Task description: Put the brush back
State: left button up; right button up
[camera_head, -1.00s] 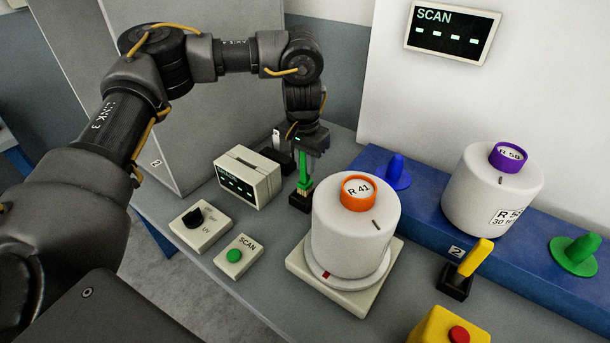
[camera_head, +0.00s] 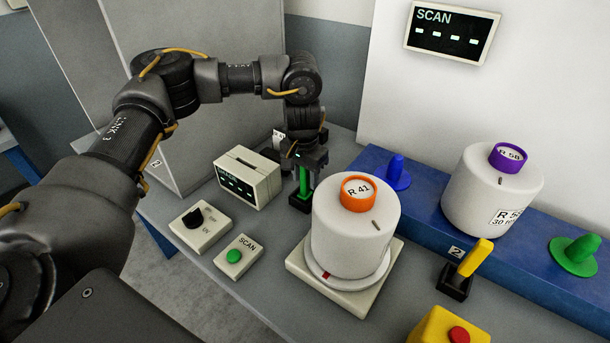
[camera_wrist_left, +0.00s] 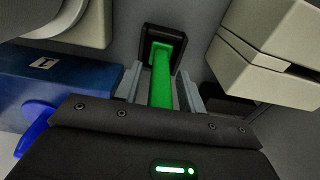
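The brush (camera_head: 304,181) has a green handle and stands upright in a small black holder (camera_head: 300,203) on the grey table. In the left wrist view the green brush (camera_wrist_left: 163,75) rises from the square black holder (camera_wrist_left: 161,42); its bristles are hidden inside. My left gripper (camera_head: 309,172) is low over the brush, pointing down. In the left wrist view its two grey fingers (camera_wrist_left: 162,88) stand on either side of the handle with a narrow gap at each side, so it looks open around it. My right gripper is in no view.
A white bobbin (camera_head: 350,235) with an orange top sits on a scale right of the holder. A beige display box (camera_head: 247,177) is close on the left. A blue rack (camera_head: 425,195) with another bobbin (camera_head: 490,190) is at the right. A SCAN button (camera_head: 236,256) is in front.

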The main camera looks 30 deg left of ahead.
pick_arm(q)
jog(key=shift+r, duration=0.25)
jog(key=r, duration=1)
jog(key=shift+s+r, duration=0.2)
jog(key=shift+s, duration=0.1)
jog(key=shift+s+r, duration=0.1)
jog(key=shift+r, duration=0.65)
